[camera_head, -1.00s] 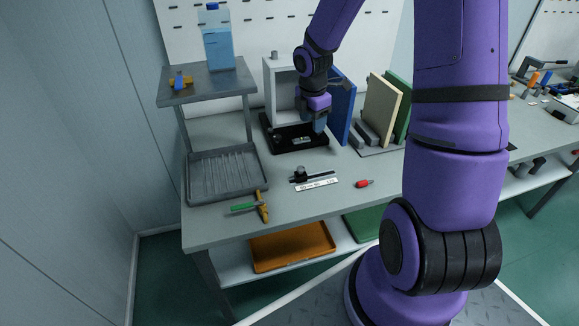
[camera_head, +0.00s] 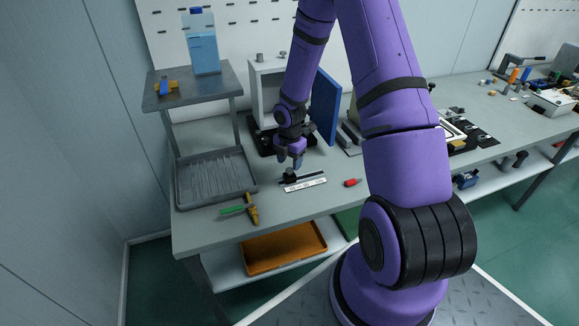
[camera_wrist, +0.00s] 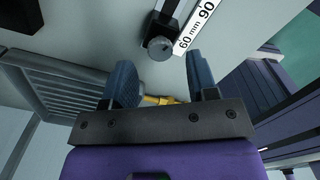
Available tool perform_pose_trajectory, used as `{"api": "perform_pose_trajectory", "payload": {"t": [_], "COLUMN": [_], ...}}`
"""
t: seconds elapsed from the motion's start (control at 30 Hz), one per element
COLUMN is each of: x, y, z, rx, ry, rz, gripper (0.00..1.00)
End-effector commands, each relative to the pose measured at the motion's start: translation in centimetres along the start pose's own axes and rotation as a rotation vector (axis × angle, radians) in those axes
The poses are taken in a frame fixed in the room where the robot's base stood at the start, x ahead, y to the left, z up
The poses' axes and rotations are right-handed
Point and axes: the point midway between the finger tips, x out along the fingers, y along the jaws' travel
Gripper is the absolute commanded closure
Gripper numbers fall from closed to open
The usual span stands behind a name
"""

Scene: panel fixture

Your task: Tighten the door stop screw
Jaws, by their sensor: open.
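A small dark knob stands on a black slotted rail (camera_head: 312,177) on the bench. In the wrist view the round grey knob (camera_wrist: 160,48) shows at the rail's end. A white scale strip (camera_head: 305,185) lies along the rail; "60 mm" and "90" are readable on it in the wrist view (camera_wrist: 196,28). My gripper (camera_head: 293,164) is open and empty above the rail's left end, partly covering the knob. In the wrist view my blue-grey fingers (camera_wrist: 162,78) are apart, with the knob beyond their tips. A blue door panel (camera_head: 326,107) stands open beside a white cabinet (camera_head: 266,90).
A yellow-and-green tool (camera_head: 251,209) lies at the bench's front left. A small red item (camera_head: 352,182) lies right of the rail. A ribbed grey tray (camera_head: 214,180) and a raised shelf (camera_head: 192,88) stand at left. An orange tray (camera_head: 285,249) sits below.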

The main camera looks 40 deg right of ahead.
Motion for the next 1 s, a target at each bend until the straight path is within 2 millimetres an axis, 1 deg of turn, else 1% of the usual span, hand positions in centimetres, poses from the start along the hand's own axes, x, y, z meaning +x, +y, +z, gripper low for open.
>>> {"api": "perform_pose_trajectory", "payload": {"t": [0.03, 0.1, 0.2, 0.33, 0.57, 0.6, 0.67, 0.7, 0.8, 1.0], "x": [0.7, 1.5, 2.2, 2.7, 2.7, 2.7, 2.7, 2.7, 2.7, 2.7], "y": [0.0, 0.0, 0.0, 0.1, 0.0, 0.0, 0.0, 0.0, 0.0, 0.0], "z": [-0.1, -0.1, 0.0, 0.0, 0.0, 0.0, 0.0, 0.0, 0.0, 0.0], "rx": [-0.001, -0.001, 0.000, 0.000, 0.000, 0.001, 0.001, 0.001, 0.001, 0.008], "ry": [0.001, 0.001, 0.000, 0.000, -0.001, -0.001, -0.001, -0.001, -0.001, -0.001], "rz": [-0.003, -0.001, -0.001, 0.000, 0.001, 0.000, 0.000, 0.000, 0.000, 0.000], "gripper": [0.47, 0.47, 0.47, 0.47, 0.47, 0.51, 0.65, 0.74, 0.96, 0.96]}}
